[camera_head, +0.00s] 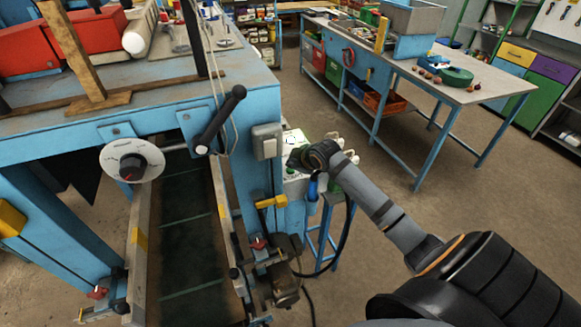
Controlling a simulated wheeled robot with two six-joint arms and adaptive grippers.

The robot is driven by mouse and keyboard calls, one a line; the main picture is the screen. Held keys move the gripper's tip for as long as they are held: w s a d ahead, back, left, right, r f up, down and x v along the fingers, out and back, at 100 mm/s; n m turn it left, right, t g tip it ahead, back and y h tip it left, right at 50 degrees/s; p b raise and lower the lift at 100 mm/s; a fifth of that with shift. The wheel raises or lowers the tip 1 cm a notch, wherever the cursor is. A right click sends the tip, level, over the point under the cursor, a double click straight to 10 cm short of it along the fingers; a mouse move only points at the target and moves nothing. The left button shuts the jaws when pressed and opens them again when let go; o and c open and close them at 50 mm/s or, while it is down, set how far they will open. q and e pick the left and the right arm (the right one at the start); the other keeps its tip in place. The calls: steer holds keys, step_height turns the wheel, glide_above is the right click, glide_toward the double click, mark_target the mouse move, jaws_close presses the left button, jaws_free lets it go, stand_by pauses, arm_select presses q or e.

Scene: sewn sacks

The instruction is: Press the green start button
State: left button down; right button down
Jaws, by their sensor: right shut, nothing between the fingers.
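A pale control box (297,136) stands on the right side of the blue machine (262,92). Small green spots show on its face, one just below my gripper. I cannot tell for certain which is the start button, and my gripper covers part of the panel. My right gripper (294,160) is shut and empty, in front of the box. Whether it touches the panel cannot be told. My left gripper is not in view.
A conveyor belt (186,235) runs under the machine, with a round dial (132,161) and a black lever (220,118) beside it. A motor (284,270) sits below the box. A workbench (430,75) stands behind; the floor at right is clear.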

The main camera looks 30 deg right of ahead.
mark_target(292, 171)
steer(key=shift+r, duration=0.3)
step_height(292, 171, up, 5)
steer(key=p, duration=0.5)
steer(key=shift+f, duration=0.1)
stand_by(3.6)
